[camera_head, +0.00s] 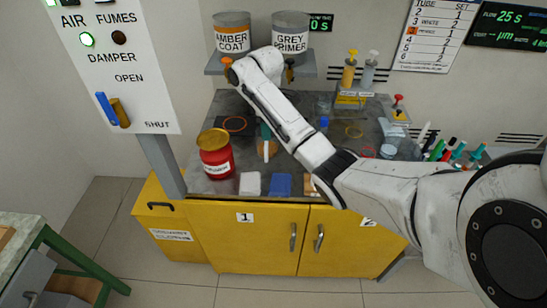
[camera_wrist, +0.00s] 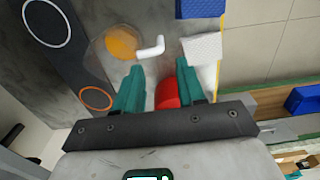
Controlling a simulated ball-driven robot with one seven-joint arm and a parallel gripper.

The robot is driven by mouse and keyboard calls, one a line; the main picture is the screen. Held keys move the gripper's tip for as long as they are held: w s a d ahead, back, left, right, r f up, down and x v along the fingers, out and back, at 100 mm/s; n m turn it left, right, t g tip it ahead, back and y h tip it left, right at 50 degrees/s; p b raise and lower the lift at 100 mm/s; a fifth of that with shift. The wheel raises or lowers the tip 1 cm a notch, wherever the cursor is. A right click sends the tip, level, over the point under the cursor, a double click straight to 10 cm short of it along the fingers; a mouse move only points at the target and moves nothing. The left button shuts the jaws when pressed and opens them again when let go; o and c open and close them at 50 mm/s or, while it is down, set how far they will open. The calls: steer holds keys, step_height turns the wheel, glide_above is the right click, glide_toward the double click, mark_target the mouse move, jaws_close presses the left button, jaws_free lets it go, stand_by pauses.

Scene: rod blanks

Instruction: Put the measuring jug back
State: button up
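The measuring jug (camera_wrist: 120,43) is a clear round vessel with orange liquid in it and a white handle (camera_wrist: 150,48). It stands on the grey bench top, and in the head view it is small and partly hidden near my gripper. My gripper (camera_wrist: 158,66) has two teal fingers, spread apart with nothing held between them. The fingertips are near the handle; I cannot tell whether they touch it. In the head view my gripper (camera_head: 265,132) is above the bench, right of the red can (camera_head: 216,160). Part of this can shows between and beyond the fingers in the wrist view.
An orange ring (camera_wrist: 95,98) and a white ring (camera_wrist: 48,22) mark a dark strip. White (camera_head: 250,184) and blue (camera_head: 280,185) cloths lie at the bench front. A shelf (camera_head: 262,66) holds amber and grey paint tins behind my arm. Bottles and markers stand at the right.

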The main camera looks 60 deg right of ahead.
steer(key=shift+t+y, duration=0.5)
steer(key=a+f, duration=0.2)
steer(key=a, duration=0.2)
steer(key=w+a+f, duration=0.1)
steer(key=a+f, duration=0.1)
steer(key=a, duration=0.3)
steer(key=w+a+f, duration=0.1)
steer(key=a+f, duration=0.1)
steer(key=a, duration=0.3)
steer(key=shift+w+a+f, duration=0.2)
steer(key=shift+w, duration=0.05)
steer(key=s+a+f+m, duration=0.2)
steer(key=s+a+f, duration=0.3)
steer(key=a, duration=0.4)
steer(key=s+a+f+m, duration=0.1)
steer(key=s+a+f, duration=0.1)
steer(key=s+a, duration=0.6)
steer(key=s+a+r+m+h, duration=0.1)
steer(key=s+m, duration=0.1)
steer(key=s, duration=0.9)
steer(key=shift+a+r, duration=0.15)
steer(key=shift+a, duration=0.05)
steer(key=shift+s, duration=0.1)
